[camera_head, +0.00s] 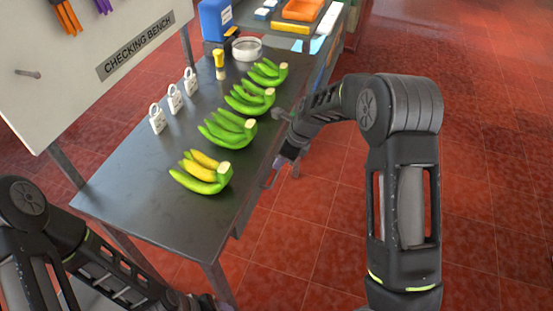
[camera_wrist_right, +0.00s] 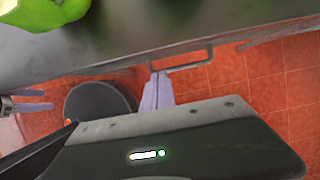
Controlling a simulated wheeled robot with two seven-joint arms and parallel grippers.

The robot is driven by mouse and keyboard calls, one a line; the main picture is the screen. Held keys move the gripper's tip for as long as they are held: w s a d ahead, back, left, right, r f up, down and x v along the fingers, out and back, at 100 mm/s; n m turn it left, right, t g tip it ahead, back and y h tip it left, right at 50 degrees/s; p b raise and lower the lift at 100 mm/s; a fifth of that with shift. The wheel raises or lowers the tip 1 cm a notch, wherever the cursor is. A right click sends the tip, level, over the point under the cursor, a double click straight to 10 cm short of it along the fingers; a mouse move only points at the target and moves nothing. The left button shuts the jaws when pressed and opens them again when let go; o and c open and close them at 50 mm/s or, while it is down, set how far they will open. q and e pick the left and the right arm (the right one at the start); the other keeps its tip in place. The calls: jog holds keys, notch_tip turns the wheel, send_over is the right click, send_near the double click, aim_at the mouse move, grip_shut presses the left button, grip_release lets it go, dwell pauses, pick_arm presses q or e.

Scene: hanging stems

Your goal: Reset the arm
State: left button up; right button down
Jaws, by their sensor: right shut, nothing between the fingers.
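My right gripper (camera_head: 277,162) is shut and empty beside the right edge of the dark bench (camera_head: 130,180). In the right wrist view its pale fingers (camera_wrist_right: 157,88) are together, close to a bar handle (camera_wrist_right: 190,62) on the bench side; I cannot tell whether they touch. My left arm comes in low at the left of the head view, with its gripper (camera_head: 205,301) mostly cut off by the bottom edge. In the right wrist view the left gripper (camera_wrist_right: 35,100) shows at the left edge with its two fingers apart and nothing between them.
Several banana bunches (camera_head: 228,130) lie in a row on the bench; the nearest bunch (camera_head: 204,172) is partly yellow. Small white padlock-shaped tags (camera_head: 157,119) stand behind them. A sign board (camera_head: 110,50) rises at the left. Red floor (camera_head: 490,200) is open to the right.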

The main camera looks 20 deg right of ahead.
dwell(0.3)
jog(key=s+a+f+n+h+b, duration=0.1)
jog(key=s+a+f+n, duration=0.1)
jog(key=s+f+n, duration=0.35)
jog(key=s+a+f+n+h, duration=0.1)
jog(key=s+f+n, duration=0.2)
jog(key=f+n, duration=0.55)
jog(key=s+a+f+n, duration=0.2)
jog(key=s+a+n, duration=0.1)
jog(key=s, duration=0.5)
jog(key=s+a+f+n+g+y+b, duration=0.1)
jog(key=s+a+f+n, duration=0.1)
jog(key=s, duration=0.6)
jog(key=s+a+f+n+g+y+b, duration=0.1)
jog(key=s+a+n, duration=0.3)
jog(key=s, duration=0.4)
jog(key=shift+s+a+f+n, duration=0.2)
jog(key=shift+a+f+n, duration=0.15)
jog(key=shift+f, duration=0.4)
